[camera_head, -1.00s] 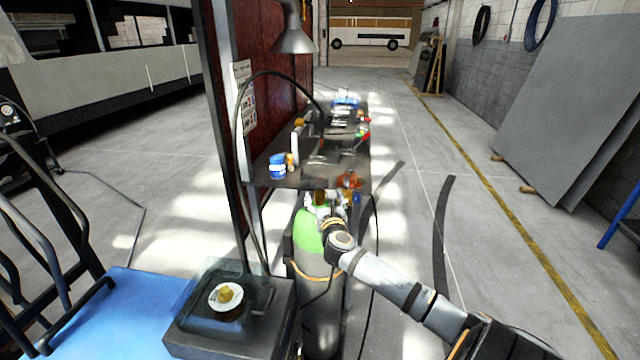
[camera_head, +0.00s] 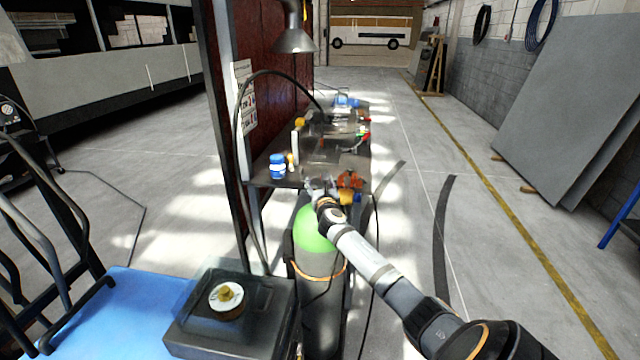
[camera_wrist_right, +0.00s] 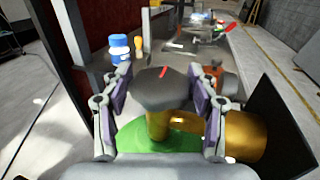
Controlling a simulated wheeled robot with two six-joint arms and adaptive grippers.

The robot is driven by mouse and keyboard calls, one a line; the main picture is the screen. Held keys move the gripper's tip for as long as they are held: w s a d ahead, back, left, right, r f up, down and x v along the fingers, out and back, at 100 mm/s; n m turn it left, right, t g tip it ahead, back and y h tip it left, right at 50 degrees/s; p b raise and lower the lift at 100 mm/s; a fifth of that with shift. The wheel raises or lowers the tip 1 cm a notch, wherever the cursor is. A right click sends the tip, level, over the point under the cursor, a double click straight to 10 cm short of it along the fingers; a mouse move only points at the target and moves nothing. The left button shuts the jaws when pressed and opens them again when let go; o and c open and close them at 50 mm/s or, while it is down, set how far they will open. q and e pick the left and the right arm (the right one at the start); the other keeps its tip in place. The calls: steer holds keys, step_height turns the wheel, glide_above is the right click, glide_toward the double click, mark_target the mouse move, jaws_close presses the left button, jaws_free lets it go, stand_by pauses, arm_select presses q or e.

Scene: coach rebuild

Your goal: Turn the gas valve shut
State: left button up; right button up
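The gas cylinder (camera_head: 313,232) has a green shoulder and a grey body, and stands upright at the near end of the workbench. In the right wrist view its valve is a dark faceted knob (camera_wrist_right: 163,88) with a red mark on top, on a brass stem (camera_wrist_right: 157,126) above the green shoulder (camera_wrist_right: 150,138). My right gripper (camera_head: 320,187) is over the cylinder top. In the wrist view its two fingers (camera_wrist_right: 165,108) stand apart on either side of the knob, with a visible gap on each side. In the head view the gripper hides most of the valve. My left gripper is not in view.
A brass fitting (camera_wrist_right: 240,135) sticks out right of the stem, near the right finger. The workbench (camera_head: 268,171) behind holds a blue-and-white container (camera_head: 277,166) and an orange item (camera_head: 350,180). A black hose (camera_head: 238,150) runs down left of the cylinder. Open floor lies right.

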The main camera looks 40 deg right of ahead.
steer(key=c, duration=0.6)
steer(key=shift+c, duration=0.2)
steer(key=shift+h, duration=0.3)
